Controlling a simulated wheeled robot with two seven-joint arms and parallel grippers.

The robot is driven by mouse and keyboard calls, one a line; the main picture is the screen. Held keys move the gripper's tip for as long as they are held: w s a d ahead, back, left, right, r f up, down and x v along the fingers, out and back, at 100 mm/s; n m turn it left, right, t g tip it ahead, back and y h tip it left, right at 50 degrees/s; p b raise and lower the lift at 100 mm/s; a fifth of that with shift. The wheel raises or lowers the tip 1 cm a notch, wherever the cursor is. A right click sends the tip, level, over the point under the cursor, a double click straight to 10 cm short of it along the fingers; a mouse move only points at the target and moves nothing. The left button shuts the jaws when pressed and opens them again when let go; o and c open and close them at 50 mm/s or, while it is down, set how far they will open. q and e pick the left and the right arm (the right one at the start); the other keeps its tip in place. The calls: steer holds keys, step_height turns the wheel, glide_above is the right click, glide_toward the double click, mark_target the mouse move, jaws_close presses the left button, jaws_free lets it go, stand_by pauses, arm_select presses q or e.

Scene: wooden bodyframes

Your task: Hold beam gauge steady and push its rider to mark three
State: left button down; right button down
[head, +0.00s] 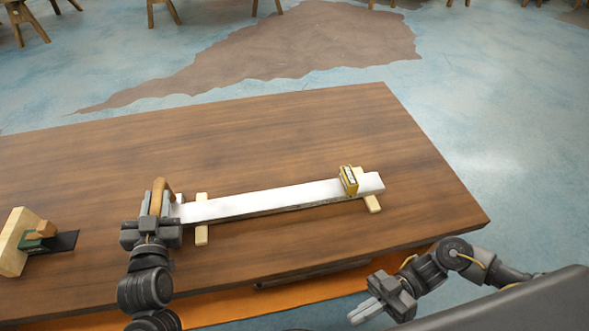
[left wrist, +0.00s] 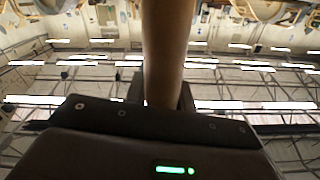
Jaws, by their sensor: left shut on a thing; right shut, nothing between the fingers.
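The beam gauge is a long white beam (head: 270,201) lying across two pale wooden feet on the table. Its yellow rider (head: 348,180) sits near the beam's right end; the marks are too small to read. My left gripper (head: 157,205) is shut on the brown wooden handle (head: 164,190) at the beam's left end. The handle also shows in the left wrist view (left wrist: 166,50), rising between the fingers. My right gripper (head: 368,309) is shut and empty, low at the front, apart from the rider and in front of the table edge.
The brown wooden table (head: 300,125) is clear behind the beam and to its right. A pale wooden block with a dark green and black piece (head: 40,240) stands at the left. An orange surface (head: 230,308) shows below the table's front edge.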

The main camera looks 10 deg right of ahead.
mark_target(357, 190)
arm_select(q)
steer(key=shift+f, duration=0.15)
arm_select(e)
steer(key=w+d+r+n+g, duration=0.2)
steer(key=d+r, duration=0.1)
steer(key=r, duration=0.3)
steer(key=w+d+m+t+h, duration=0.1)
steer(key=w+d+m, duration=0.1)
steer(key=w, duration=0.3)
steer(key=w+d+r+m+h, duration=0.1)
steer(key=w+d+m+h, duration=0.1)
steer(key=w, duration=0.3)
steer(key=w+d+m+t+h, duration=0.1)
steer(key=w+d+m, duration=0.3)
steer(key=w, duration=0.1)
steer(key=shift+d+r+t+h, duration=0.2)
steer(key=shift+d+t+h, duration=0.1)
steer(key=shift+h, duration=0.1)
steer(key=w+d+r+m+t+h, duration=0.4)
steer(key=w+d+r+m, duration=0.3)
steer(key=w+d+m, duration=0.35)
steer(key=shift+n, duration=0.35)
steer(key=x, duration=0.9)
steer(key=shift+s+a+f, duration=0.1)
steer(key=shift+s+a, duration=0.15)
steer(key=shift+a, duration=2.15)
